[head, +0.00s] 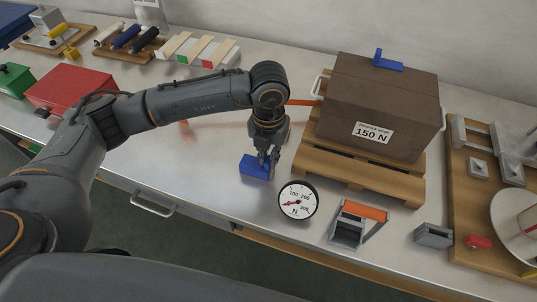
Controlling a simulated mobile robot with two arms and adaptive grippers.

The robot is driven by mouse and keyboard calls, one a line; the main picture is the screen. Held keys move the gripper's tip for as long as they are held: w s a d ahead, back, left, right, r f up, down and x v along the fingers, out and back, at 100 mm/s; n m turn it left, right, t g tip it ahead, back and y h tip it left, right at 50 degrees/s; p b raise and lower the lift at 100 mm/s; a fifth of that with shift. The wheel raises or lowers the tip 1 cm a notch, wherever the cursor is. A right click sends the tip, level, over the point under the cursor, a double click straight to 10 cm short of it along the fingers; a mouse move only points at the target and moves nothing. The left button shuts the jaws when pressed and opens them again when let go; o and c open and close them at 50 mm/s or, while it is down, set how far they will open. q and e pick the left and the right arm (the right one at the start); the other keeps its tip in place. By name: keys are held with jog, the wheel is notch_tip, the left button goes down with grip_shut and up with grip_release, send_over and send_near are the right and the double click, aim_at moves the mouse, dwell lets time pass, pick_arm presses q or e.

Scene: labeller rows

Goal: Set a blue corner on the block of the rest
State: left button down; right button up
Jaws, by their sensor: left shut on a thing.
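A brown block (362,103) with a "150 N" label rests on a wooden pallet (372,184). One blue corner (386,63) sits on top of the block, at its back edge. My left gripper (268,158) is shut on a second blue corner (254,169), to the left of the pallet. It holds this corner low over the bench; I cannot tell whether the corner touches the surface. The gripper partly covers it. My right gripper does not show.
A round dial gauge (297,201) and a grey holder with an orange strip (347,226) stand at the bench's front. An orange strap (303,102) lies left of the block. A wooden board with metal parts (467,205) is at the right. Red box (71,92) at left.

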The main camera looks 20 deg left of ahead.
pick_arm(q)
jog(key=shift+f+b, duration=0.4)
jog(key=shift+f, duration=0.1)
jog(key=c, duration=1.3)
grip_release()
jog(key=shift+r, duration=0.1)
notch_tip(320, 180, up, 12)
